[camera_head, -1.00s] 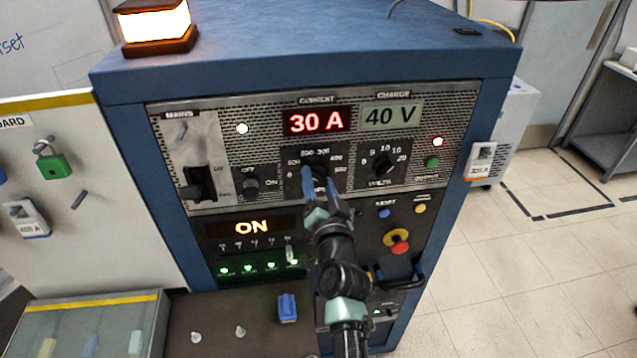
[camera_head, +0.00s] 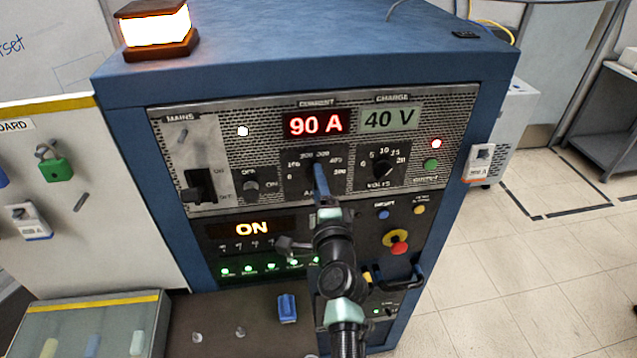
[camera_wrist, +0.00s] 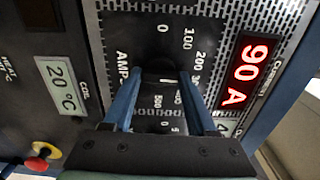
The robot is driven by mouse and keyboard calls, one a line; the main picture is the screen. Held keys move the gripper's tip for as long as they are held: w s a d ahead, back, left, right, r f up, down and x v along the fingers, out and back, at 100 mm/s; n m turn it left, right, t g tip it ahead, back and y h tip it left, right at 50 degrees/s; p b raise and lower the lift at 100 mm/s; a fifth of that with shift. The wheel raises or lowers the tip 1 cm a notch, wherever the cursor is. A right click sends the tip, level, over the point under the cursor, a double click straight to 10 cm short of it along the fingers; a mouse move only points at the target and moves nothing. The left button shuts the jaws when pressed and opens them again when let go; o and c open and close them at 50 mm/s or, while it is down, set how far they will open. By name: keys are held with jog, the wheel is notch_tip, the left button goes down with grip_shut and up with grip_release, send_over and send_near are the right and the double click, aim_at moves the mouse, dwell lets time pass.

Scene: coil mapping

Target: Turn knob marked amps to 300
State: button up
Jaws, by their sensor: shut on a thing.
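The amps knob (camera_wrist: 160,68) is black and sits on a dial with numbers around it, seen between my fingers in the wrist view. In the head view my arm and fingers mostly hide it. My gripper (camera_wrist: 155,95) is shut on the knob, with one blue finger on each side; it also shows in the head view (camera_head: 319,175). The red current display (camera_head: 316,122) above the knob reads 90 A, and the wrist view shows the same reading (camera_wrist: 251,71).
The volts knob (camera_head: 383,166) is just right of my gripper, below a 40 V display (camera_head: 391,117). A red emergency button (camera_head: 399,248) sits lower right. A black switch (camera_head: 251,186) is to the left. A blue lock (camera_head: 287,308) lies on the shelf below.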

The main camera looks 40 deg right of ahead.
jog(key=shift+m, duration=1.5)
jog(key=o, duration=1.4)
jog(key=shift+c, duration=0.2)
jog(key=shift+s+f, duration=0.1)
